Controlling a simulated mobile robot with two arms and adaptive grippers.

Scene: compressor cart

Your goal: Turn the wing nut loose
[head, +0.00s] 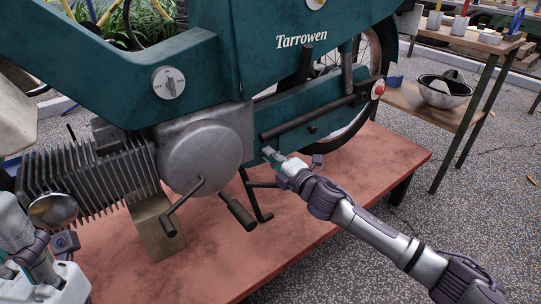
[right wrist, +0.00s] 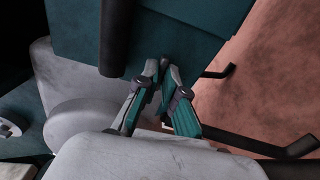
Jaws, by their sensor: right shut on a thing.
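My right gripper (head: 268,152) reaches in from the right to the lower side of the teal motor vehicle (head: 295,108), just right of the round grey engine cover (head: 205,157). In the right wrist view its teal-padded fingers (right wrist: 165,72) converge under the teal panel, beside a dark rod. They are shut on a small part, which I take for the wing nut; the fingers hide most of it, so its shape and angle cannot be told. Parts of my left arm (head: 40,255) show at the lower left; its finger opening cannot be made out.
The vehicle stands over a red-brown table (head: 330,200). A crank-like pedal (head: 238,212) and dark bars stick out below the gripper. A finned cylinder (head: 85,180) and wooden block (head: 158,228) are at left. A side table with a bowl (head: 445,92) stands at right.

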